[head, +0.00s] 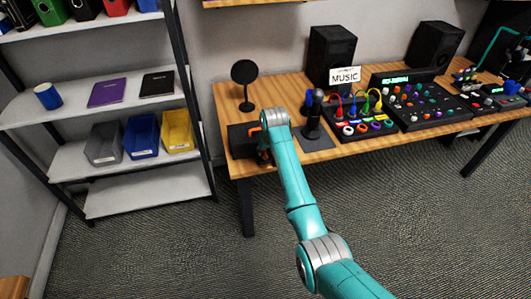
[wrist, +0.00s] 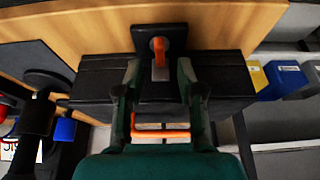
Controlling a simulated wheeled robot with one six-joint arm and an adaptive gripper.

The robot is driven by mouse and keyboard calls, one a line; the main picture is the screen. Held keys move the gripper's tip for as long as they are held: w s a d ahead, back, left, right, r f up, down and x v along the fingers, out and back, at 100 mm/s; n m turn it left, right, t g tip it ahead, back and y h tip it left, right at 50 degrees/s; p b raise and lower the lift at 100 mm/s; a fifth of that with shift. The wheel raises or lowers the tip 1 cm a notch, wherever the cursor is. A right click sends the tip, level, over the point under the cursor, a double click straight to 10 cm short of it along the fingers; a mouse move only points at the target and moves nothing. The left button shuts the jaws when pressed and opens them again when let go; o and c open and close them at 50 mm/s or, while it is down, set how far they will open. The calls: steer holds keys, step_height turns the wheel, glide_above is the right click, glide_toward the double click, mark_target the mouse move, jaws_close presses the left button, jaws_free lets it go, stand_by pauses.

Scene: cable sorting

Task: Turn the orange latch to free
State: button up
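The orange latch (wrist: 159,52) sits on a small black plate (wrist: 177,38) on top of a black box (wrist: 92,75). In the wrist view it points down the picture, toward my gripper. My gripper (wrist: 159,75) is open, with one finger on each side just below the latch's near end. I cannot tell whether either finger touches it. In the head view the box (head: 240,140) stands at the left end of the desk, and my arm hides most of the gripper. A bit of orange (head: 255,129) shows beside my wrist.
An orange bar handle (wrist: 160,133) shows between my fingers in the wrist view. A black stand (head: 314,125) is right of my arm on the wooden desk (head: 285,92). A round black disc on a stand (head: 244,75) is behind. A shelf (head: 110,170) with bins stands left.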

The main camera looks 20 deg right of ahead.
mark_target(265, 154)
steer(key=shift+x, duration=1.7)
jaws_close()
